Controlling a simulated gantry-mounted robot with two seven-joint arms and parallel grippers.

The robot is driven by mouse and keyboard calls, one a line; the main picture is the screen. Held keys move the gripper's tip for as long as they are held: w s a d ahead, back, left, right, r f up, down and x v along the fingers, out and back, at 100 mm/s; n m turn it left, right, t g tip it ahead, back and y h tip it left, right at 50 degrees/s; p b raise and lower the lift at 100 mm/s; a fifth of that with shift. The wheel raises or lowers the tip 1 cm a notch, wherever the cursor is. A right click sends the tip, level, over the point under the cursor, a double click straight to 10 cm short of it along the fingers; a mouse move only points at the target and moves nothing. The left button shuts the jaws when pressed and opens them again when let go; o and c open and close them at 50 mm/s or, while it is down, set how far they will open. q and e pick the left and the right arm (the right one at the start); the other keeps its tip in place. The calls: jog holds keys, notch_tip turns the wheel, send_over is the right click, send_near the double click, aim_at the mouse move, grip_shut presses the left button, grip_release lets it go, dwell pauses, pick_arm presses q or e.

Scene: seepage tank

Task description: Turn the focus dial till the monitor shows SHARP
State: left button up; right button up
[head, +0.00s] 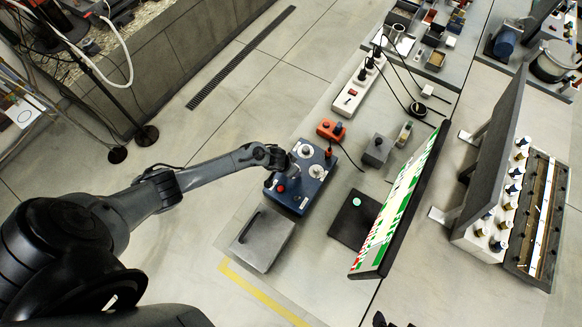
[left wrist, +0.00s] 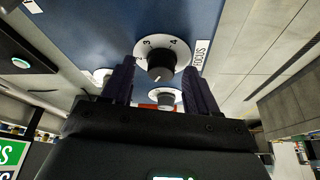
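In the left wrist view the focus dial (left wrist: 161,65) is a black knob on a white numbered disc beside a FOCUS label (left wrist: 200,55). My left gripper (left wrist: 160,85) is open, its two dark fingers apart on either side of the knob; I cannot tell if they touch it. In the head view my left gripper (head: 287,160) is at the box's upper left. The monitor (head: 402,203) shows green, white and red areas, too slanted to read. A dark shape at the bottom edge may be my right gripper (head: 392,321).
A grey lidded case (head: 262,240) lies below the box, and an orange box (head: 331,130) with a cable stands above it. A black plate (head: 354,218) lies between box and monitor. A power strip (head: 358,88) lies farther up. Floor left of the box is open.

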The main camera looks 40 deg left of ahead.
pick_arm(q)
jog(key=p+v, duration=0.1)
jog(key=v, duration=0.9)
jog(key=shift+r+p, duration=0.3)
jog(key=shift+r, duration=0.1)
jog(key=shift+s, duration=0.15)
